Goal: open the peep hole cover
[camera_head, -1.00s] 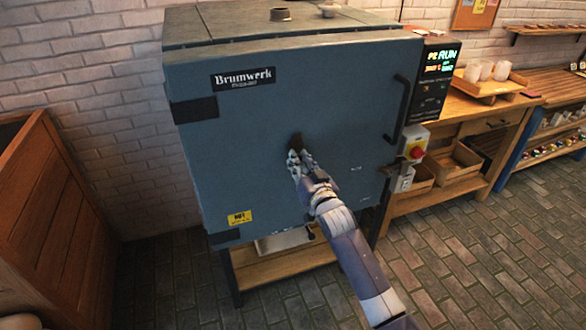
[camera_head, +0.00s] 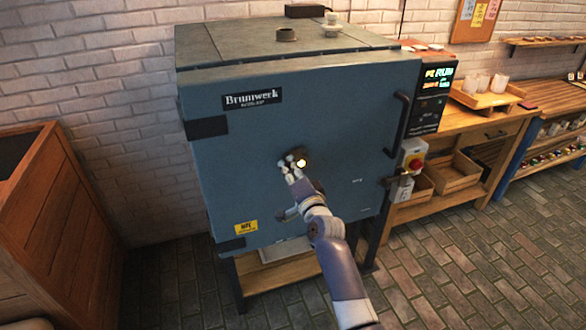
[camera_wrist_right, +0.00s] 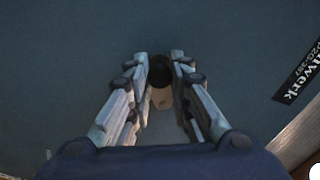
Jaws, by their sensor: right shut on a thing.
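The blue-grey kiln door (camera_head: 240,165) is shut, with a bright yellow-white peep hole (camera_head: 301,163) showing near its middle. A dark, small peep hole cover (camera_wrist_right: 160,72) is between the fingers in the wrist view, with a pale tan piece just below it. My right gripper (camera_head: 289,160) is at the door, just left of the glowing hole, and shut on the cover. In the wrist view my right gripper (camera_wrist_right: 160,62) has one finger on each side of the cover. The fingers hide part of the cover in the head view. My left gripper is out of view.
A dark door handle (camera_head: 400,122) runs down the door's right side. A switch box with a red knob (camera_head: 414,160) and a lit control panel (camera_head: 434,88) are right of the kiln. A wooden crate (camera_head: 60,220) stands at the left.

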